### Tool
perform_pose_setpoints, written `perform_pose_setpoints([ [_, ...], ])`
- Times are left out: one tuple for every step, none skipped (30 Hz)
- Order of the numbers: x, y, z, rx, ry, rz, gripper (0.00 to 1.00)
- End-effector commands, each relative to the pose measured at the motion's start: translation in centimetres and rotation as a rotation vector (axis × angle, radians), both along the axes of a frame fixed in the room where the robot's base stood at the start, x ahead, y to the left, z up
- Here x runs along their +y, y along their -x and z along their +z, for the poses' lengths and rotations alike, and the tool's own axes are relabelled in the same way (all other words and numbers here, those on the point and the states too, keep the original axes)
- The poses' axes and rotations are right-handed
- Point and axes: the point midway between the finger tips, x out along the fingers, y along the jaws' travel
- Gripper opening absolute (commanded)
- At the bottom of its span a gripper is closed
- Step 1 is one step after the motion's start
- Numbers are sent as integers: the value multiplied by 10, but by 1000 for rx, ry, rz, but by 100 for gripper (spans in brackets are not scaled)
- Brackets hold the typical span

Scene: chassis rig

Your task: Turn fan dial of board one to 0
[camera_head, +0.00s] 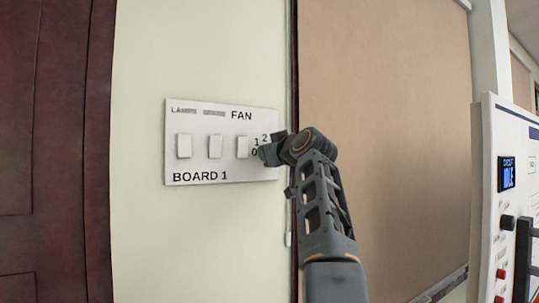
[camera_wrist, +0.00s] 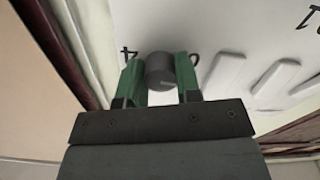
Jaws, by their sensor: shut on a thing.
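Board one (camera_head: 215,172) is a white panel on the pale wall, marked BOARD 1 and FAN. In the head view, my gripper (camera_head: 263,153) is at its right end and hides the fan dial. A digit shows on either side of the knob. I cannot tell which number the dial points to.
Several white rocker switches, one of them here (camera_head: 215,146), stand left of the dial. A brown board (camera_head: 400,130) is to the right, beyond a dark frame edge. A white cabinet (camera_head: 510,200) with an IDLE display stands at the far right. A dark red door (camera_head: 50,150) is at the left.

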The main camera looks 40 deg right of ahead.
Motion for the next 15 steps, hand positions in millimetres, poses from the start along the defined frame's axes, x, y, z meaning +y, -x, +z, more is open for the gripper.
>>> perform_pose_setpoints([
  [-1, 0, -2, 7, 32, 0, 8],
  [-1, 0, -2, 10, 54, 0, 8],
  [-1, -1, -2, 14, 80, 0, 8],
  [-1, -1, -2, 17, 100, 0, 8],
  [-1, -1, -2, 19, 117, 0, 8],
  [-1, -1, -1, 22, 139, 0, 8],
  [-1, -1, -1, 25, 156, 0, 8],
  [-1, 0, -1, 26, 171, 0, 8],
  [-1, 0, -1, 28, 189, 0, 8],
  [-1, 0, -1, 30, 202, 0, 8],
  [-1, 0, -1, 31, 213, 0, 8],
  [-1, 0, -1, 33, 227, 0, 8],
  [-1, 0, -1, 34, 236, 0, 8],
  [-1, 0, -1, 35, 243, 0, 8],
  [-2, 0, -1, 38, 253, 0, 8],
])
